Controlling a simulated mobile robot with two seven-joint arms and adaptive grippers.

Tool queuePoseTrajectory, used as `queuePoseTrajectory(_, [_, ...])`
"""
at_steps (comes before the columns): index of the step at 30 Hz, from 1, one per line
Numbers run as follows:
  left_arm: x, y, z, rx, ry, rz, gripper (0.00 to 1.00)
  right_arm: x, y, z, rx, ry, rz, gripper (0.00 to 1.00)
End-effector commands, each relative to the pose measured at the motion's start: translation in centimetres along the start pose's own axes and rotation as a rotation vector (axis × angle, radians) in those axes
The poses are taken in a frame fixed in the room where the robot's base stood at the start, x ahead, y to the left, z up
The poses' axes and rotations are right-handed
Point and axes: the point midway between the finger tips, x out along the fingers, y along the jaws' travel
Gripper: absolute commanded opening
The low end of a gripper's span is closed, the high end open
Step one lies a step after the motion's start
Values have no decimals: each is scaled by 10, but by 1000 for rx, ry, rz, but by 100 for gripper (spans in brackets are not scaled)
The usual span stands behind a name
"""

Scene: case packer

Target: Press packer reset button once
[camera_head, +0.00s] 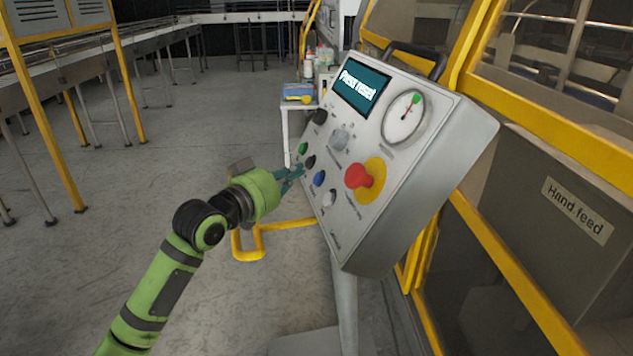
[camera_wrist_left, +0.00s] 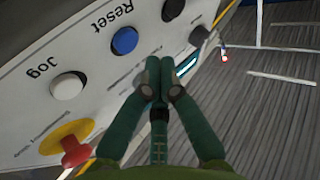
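The control panel (camera_head: 405,190) is a tilted grey box whose screen (camera_head: 362,86) reads "Press reset". The blue button (camera_head: 319,178) sits in its lower row; the left wrist view shows it (camera_wrist_left: 124,41) beside the label "Reset". My left gripper (camera_head: 297,172) is just in front of the panel's left side, near the blue button. In the left wrist view its green fingertips (camera_wrist_left: 160,72) are together and empty, just right of and below the blue button in the picture. I cannot tell whether they touch the panel. My right gripper is in neither view.
A black button (camera_wrist_left: 173,9) and a white button (camera_wrist_left: 67,86) flank the blue one. A red emergency knob (camera_head: 358,176) on a yellow disc stands out nearby. A yellow guard frame (camera_head: 520,95) is at right. Open floor (camera_head: 90,220) lies to the left.

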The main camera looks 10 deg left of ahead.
Motion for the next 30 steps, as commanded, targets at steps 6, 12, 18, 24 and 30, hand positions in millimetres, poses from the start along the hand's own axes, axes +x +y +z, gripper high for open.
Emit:
queuePoseTrajectory(6, [11, 8, 6, 0, 2, 0, 0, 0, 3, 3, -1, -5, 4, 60])
queuePoseTrajectory(12, [13, 9, 8, 1, 2, -1, 0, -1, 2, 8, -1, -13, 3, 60])
queuePoseTrajectory(18, [12, 9, 8, 1, 2, -1, 0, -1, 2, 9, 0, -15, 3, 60])
queuePoseTrajectory(24, [12, 9, 8, 1, 1, -1, 0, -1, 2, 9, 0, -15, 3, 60])
queuePoseTrajectory(30, [12, 9, 8, 1, 1, -1, 0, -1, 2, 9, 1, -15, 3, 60])
